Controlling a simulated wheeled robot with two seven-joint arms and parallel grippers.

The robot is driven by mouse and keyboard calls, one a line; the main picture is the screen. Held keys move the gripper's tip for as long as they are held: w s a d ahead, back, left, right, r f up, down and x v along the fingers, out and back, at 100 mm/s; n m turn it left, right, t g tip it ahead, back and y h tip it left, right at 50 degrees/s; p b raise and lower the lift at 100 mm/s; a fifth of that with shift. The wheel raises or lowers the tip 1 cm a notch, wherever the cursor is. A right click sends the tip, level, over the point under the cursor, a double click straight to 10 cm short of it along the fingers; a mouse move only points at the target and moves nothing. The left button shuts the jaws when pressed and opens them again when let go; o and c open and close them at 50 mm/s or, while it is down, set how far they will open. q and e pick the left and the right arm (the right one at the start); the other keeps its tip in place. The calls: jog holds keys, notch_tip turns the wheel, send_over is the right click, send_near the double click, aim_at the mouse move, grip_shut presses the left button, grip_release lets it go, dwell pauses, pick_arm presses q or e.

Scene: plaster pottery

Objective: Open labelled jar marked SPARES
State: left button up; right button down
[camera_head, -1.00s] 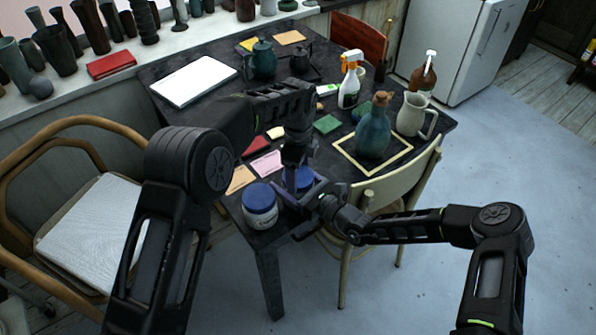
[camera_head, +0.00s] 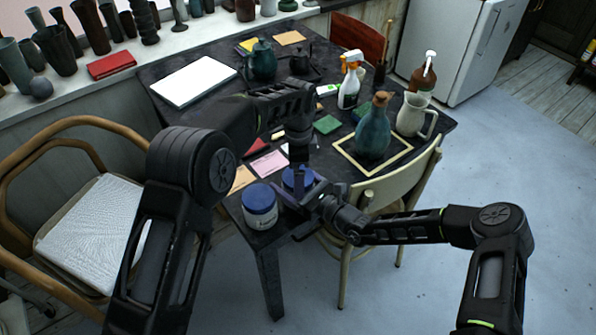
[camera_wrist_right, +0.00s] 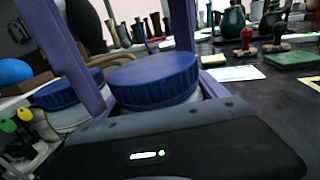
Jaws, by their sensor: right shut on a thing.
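Two pale jars with blue lids stand side by side at the table's near corner. The left jar (camera_head: 261,207) has a dark label too small to read for sure. The other jar's blue lid (camera_wrist_right: 155,78) shows large in the right wrist view, and its label is hidden. My right gripper (camera_head: 316,203) is shut on this second jar, low on its body, from the right. My left gripper (camera_head: 299,178) points down from above at the same jar's lid. Its purple fingers are beside the lid; whether they grip it is unclear.
Pink card (camera_head: 268,164) and other cards lie behind the jars. A blue-green bottle (camera_head: 374,130) stands in a pale frame to the right, beside a white pitcher (camera_head: 412,116). A cream chair (camera_head: 400,180) stands close to the right edge. A white laptop-like slab (camera_head: 195,81) lies further back.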

pick_arm(q)
jog(key=shift+r, duration=2.3)
jog(key=shift+c, duration=0.2)
jog(key=shift+r+m, duration=1.2)
jog(key=shift+r, duration=0.5)
jog(key=shift+c, duration=0.2)
jog(key=shift+f, duration=0.1)
jog(key=shift+f, duration=3.95)
jog(key=shift+c, duration=0.2)
